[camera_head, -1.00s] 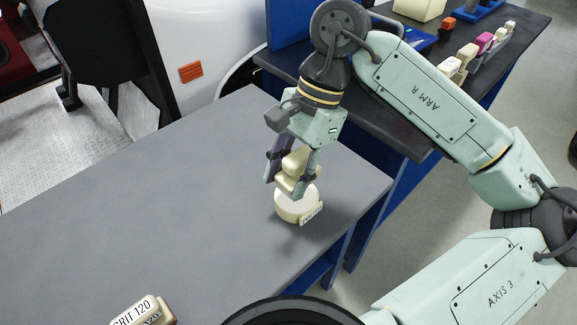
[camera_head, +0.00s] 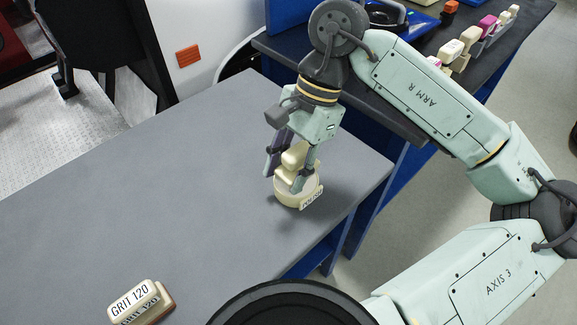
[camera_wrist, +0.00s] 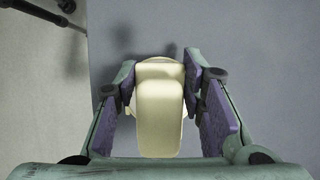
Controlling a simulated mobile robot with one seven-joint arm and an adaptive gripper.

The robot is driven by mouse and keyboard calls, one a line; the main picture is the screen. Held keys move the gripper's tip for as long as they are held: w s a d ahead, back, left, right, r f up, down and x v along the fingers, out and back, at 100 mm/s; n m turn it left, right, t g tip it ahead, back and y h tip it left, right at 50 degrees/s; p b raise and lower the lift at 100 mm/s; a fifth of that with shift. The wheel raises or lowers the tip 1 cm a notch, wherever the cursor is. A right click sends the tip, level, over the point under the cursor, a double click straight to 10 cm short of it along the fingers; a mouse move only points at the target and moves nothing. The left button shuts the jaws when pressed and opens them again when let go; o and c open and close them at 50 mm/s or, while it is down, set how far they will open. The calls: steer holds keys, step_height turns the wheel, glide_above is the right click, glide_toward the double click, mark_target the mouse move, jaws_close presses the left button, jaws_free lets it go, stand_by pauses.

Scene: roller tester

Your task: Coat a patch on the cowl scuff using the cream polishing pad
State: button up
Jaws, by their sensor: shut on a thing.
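The cream polishing pad (camera_head: 298,197) has a round base, a block-shaped handle and a small label on its side. My gripper (camera_head: 287,176) is shut on its handle, above the right end of the grey bench. I cannot tell whether the pad's base touches the bench top. In the wrist view the pad's pale handle (camera_wrist: 160,115) sits between the two purple-lined fingers of my gripper (camera_wrist: 163,95). I cannot make out a scuff or a coated patch in either view.
A block marked GRIT 120 (camera_head: 140,302) lies on the grey bench (camera_head: 150,190) at the lower left. A dark bench (camera_head: 390,118) behind holds a rack of several handled tools (camera_head: 468,48). A white body panel with an orange marker (camera_head: 188,55) stands at the upper left.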

mark_target(288, 157)
steer(key=shift+f+b, duration=0.6)
steer(key=shift+b, duration=0.5)
stand_by(2.3)
steer(key=shift+r, duration=0.1)
steer(key=shift+r+p, duration=1.65)
steer(key=shift+r, duration=1.8)
steer(key=shift+s, duration=0.15)
